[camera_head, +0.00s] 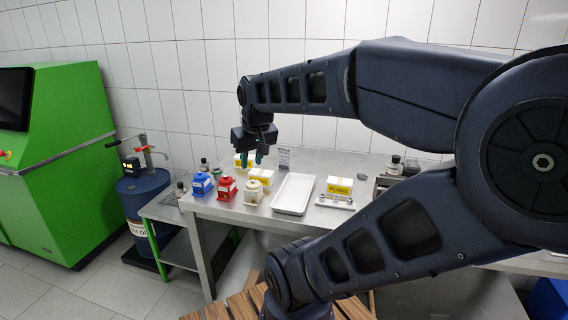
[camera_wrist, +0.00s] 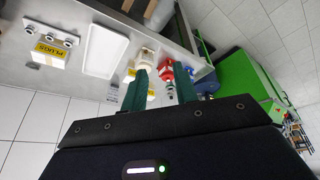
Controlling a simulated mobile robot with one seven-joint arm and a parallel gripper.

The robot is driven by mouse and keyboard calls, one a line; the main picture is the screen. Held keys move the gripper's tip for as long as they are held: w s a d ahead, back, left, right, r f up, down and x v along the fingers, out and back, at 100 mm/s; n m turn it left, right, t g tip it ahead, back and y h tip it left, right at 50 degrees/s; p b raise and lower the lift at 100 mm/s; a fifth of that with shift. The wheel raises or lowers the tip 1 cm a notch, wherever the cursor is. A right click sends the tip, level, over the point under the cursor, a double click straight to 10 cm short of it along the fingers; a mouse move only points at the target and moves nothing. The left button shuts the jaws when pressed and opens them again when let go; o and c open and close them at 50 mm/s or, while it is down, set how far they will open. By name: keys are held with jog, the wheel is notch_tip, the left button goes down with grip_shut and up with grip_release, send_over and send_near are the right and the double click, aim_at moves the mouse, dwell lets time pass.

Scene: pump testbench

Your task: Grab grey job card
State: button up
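A small grey card with dark print (camera_head: 284,157) stands upright on the bench near the wall, behind the white tray. In the wrist view a pale printed piece that looks like this card (camera_wrist: 113,91) shows just left of the left finger. My gripper (camera_head: 252,161) hangs over the back of the bench, left of the card and apart from it. In the wrist view its two teal fingers (camera_wrist: 162,88) are spread with nothing held between them. Yellow-and-white boxes lie close by the fingers.
Blue (camera_head: 202,184), red (camera_head: 227,188) and cream (camera_head: 253,192) pump-like parts line the bench front. A white tray (camera_head: 293,194) and a yellow-labelled plugs box (camera_head: 339,187) are to the right. A green machine (camera_head: 50,150) and blue drum (camera_head: 146,205) stand left.

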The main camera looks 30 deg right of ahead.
jog(key=w+d+r+n+g+h, duration=0.1)
jog(key=w+d+r, duration=0.15)
jog(key=w, duration=0.55)
jog(key=w+d+r+n, duration=0.1)
jog(key=w+d, duration=0.2)
jog(key=w, duration=0.5)
jog(key=n+g+y, duration=0.1)
jog(key=n+g, duration=0.2)
jog(key=n, duration=0.2)
send_over(284, 164)
notch_tip(284, 164, down, 19)
jog(key=shift+s+d+f, duration=0.1)
jog(key=shift+d+f, duration=0.15)
jog(key=shift+f, duration=0.15)
notch_tip(284, 164, down, 5)
jog(key=shift+f, duration=0.15)
jog(key=shift+w+a+f, duration=0.1)
jog(key=shift+f, duration=1.2)
jog(key=shift+w+a+f, duration=0.1)
jog(key=shift+f, duration=1.2)
grip_shut()
